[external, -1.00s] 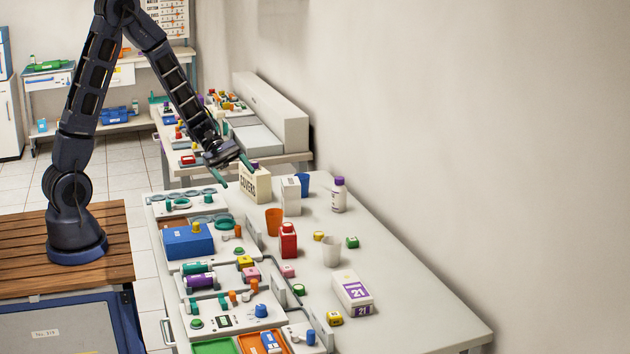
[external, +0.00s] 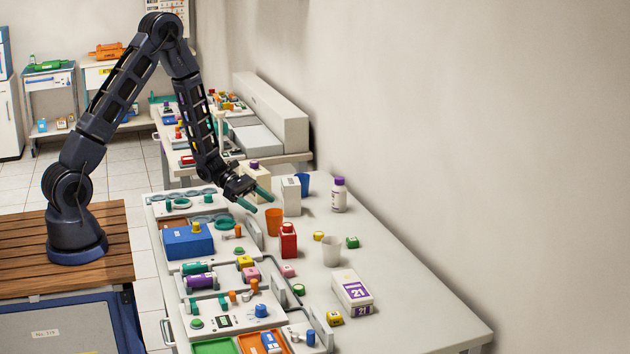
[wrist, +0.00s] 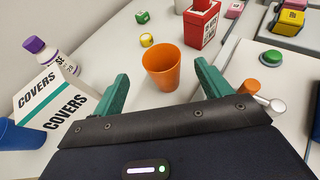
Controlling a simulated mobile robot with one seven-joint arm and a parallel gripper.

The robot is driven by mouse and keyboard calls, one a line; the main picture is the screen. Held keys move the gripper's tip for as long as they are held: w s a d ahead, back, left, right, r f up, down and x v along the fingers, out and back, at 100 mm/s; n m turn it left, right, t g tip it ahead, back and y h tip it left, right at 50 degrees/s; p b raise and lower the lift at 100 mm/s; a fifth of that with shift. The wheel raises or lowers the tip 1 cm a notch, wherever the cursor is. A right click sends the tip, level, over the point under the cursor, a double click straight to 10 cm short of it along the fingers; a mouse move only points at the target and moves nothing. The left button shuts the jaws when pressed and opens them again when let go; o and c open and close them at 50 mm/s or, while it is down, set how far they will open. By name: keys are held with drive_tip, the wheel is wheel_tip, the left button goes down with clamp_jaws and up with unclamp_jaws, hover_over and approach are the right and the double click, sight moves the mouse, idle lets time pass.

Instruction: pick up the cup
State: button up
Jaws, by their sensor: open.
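An orange cup (external: 274,222) stands upright on the white table. In the wrist view the orange cup (wrist: 172,78) is ahead of my gripper, in the gap between the two green fingers. My gripper (external: 262,202) is open and empty, just behind and to the left of the orange cup in the external view, tilted downward. A white cup (external: 331,251) stands nearer the front right. A blue cup (external: 303,183) stands further back, and part of it shows in the wrist view (wrist: 18,136).
A red container (external: 288,241) stands close to the orange cup. Trays with small items line the left side. The table's right side is clear.

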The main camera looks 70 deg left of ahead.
sight(281, 219)
drive_tip(key=shift+f+x, duration=0.15)
drive_tip(key=shift+x, duration=1.55)
drive_tip(key=shift+f+x, duration=0.15)
drive_tip(key=shift+x, duration=1.6)
drive_tip(key=shift+s, duration=0.15)
drive_tip(key=shift+c, duration=0.5)
drive_tip(key=c, duration=0.9)
